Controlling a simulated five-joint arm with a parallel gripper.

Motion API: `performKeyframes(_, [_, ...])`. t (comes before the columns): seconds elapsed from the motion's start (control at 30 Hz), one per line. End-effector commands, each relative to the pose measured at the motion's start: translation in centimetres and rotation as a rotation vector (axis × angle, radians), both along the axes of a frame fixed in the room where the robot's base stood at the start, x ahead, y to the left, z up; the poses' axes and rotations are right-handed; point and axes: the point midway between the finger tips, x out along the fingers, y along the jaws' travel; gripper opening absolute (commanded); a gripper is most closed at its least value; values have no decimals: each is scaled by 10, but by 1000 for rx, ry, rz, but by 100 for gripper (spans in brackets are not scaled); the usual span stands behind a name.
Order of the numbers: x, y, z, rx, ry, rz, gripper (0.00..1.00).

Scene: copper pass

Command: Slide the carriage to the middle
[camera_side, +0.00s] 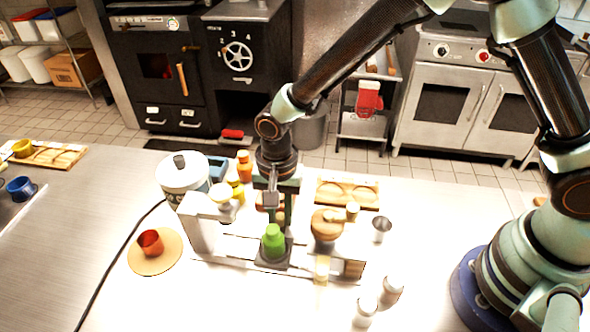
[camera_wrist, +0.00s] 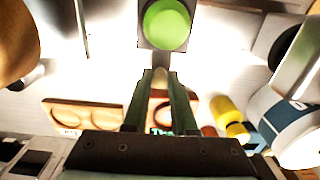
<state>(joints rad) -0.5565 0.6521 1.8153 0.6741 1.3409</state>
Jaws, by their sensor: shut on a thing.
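The carriage (camera_side: 273,262) is a dark block carrying a green knob-shaped piece (camera_side: 273,240). It sits on a rail between a white post on the left and a brown block on the right. In the wrist view the carriage (camera_wrist: 165,44) and its green top are at the upper middle, just beyond my fingertips. My gripper (camera_side: 271,208) points down at the carriage's far side. In the wrist view my gripper (camera_wrist: 160,74) has its fingers close together around a small pale peg (camera_wrist: 160,77). The frames do not show whether this peg joins the carriage.
The white post (camera_side: 203,225) and brown end block (camera_side: 350,269) bound the rail. A wooden knob (camera_side: 326,226) stands to the right. A white canister (camera_side: 183,177), yellow and orange bottles, and a ring-marked wooden board (camera_side: 347,193) stand behind. A copper cup (camera_side: 150,243) is left.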

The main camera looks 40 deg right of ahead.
Motion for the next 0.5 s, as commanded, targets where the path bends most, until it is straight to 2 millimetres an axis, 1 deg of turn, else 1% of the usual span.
performKeyframes(0.07, [-3, -3, 0, 0, 0, -1, 5])
performKeyframes(0.1, [-3, -3, 0, 1, -1, -1, 32])
performKeyframes(0.13, [-3, -3, 0, 1, -1, -1, 44])
performKeyframes(0.17, [-3, -3, 0, 1, -1, -1, 50])
performKeyframes(0.5, [-3, -3, 1, 1, -1, -1, 50])
